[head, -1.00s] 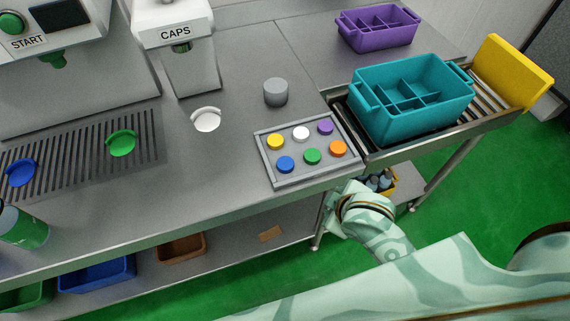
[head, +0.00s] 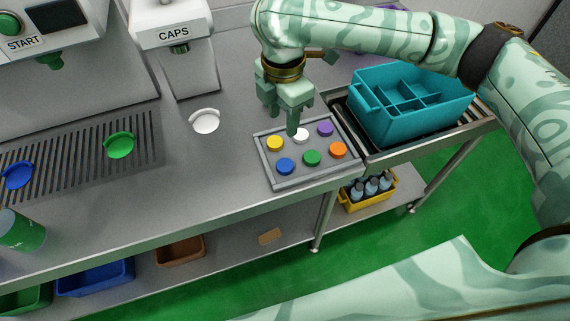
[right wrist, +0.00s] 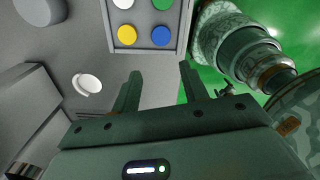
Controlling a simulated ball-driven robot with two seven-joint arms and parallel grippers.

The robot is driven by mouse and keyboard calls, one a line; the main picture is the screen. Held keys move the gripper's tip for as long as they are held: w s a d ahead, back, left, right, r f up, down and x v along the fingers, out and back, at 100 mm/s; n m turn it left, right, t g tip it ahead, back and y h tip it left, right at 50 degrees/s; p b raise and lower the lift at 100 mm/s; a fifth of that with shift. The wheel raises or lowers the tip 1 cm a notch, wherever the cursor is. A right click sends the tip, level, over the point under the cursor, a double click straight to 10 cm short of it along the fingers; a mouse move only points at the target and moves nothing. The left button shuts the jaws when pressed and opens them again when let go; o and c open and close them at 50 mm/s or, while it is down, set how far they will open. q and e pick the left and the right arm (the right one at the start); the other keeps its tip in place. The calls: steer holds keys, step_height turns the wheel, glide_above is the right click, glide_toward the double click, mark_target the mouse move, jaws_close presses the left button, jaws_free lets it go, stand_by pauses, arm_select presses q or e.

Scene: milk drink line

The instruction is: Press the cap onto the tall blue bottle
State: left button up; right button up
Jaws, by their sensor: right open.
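A grey tray (head: 263,167) on the counter holds several round caps: a yellow cap (head: 275,143), a white cap (head: 300,135), a purple cap (head: 325,129), a blue cap (head: 285,166), a green cap (head: 312,157) and an orange cap (head: 337,149). My right gripper (head: 287,118) points down above the tray's back edge, open and empty. In the right wrist view the blue cap (right wrist: 160,36) and yellow cap (right wrist: 126,35) lie beyond the open fingers (right wrist: 160,72). I cannot make out a tall blue bottle. My left gripper is not in view.
A caps dispenser (head: 178,45) stands behind a white round holder (head: 205,121). A teal crate (head: 375,125) sits on the rollers at right. A green container (head: 22,232) stands at far left. A grey cylinder (right wrist: 40,10) stands near the tray.

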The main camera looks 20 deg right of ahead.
steer(key=shift+w+d+r, duration=0.1)
steer(key=shift+d+r, duration=0.2)
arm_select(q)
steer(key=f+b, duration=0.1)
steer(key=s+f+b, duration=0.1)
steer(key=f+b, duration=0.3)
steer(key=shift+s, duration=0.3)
arm_select(e)
glide_above(285, 164)
step_height(285, 164, down, 11)
steer(key=shift+f, duration=0.1)
step_height(285, 164, down, 6)
steer(key=b, duration=0.4)
steer(key=shift+r, duration=0.25)
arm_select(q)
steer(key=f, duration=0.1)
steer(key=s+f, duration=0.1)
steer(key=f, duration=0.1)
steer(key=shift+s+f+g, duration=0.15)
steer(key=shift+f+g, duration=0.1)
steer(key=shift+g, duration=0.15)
arm_select(e)
steer(key=shift+r, duration=0.15)
steer(key=c, duration=0.6)
